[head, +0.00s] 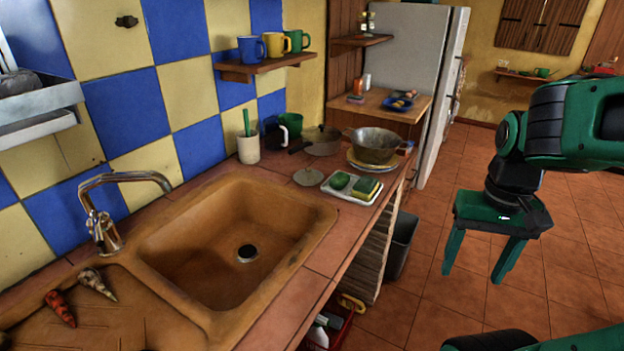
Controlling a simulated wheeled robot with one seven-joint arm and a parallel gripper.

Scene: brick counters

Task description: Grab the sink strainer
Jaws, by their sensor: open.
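A small, flat, round grey disc with a knob (308,177) lies on the tiled counter just beyond the far edge of the sink (190,235). It may be the sink strainer, or a lid; I cannot tell for sure. The sink basin is empty, with a dark round drain hole (247,253) in its floor. My green gripper (481,266) hangs open and empty on the right, over the tiled floor, well apart from the counter and the disc.
Beyond the disc stand a tray with a sponge (352,187), a metal colander (374,146), a pan (322,140) and a utensil cup (248,149). A curved faucet (104,213) rises at the sink's left. Open floor lies between counter and gripper.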

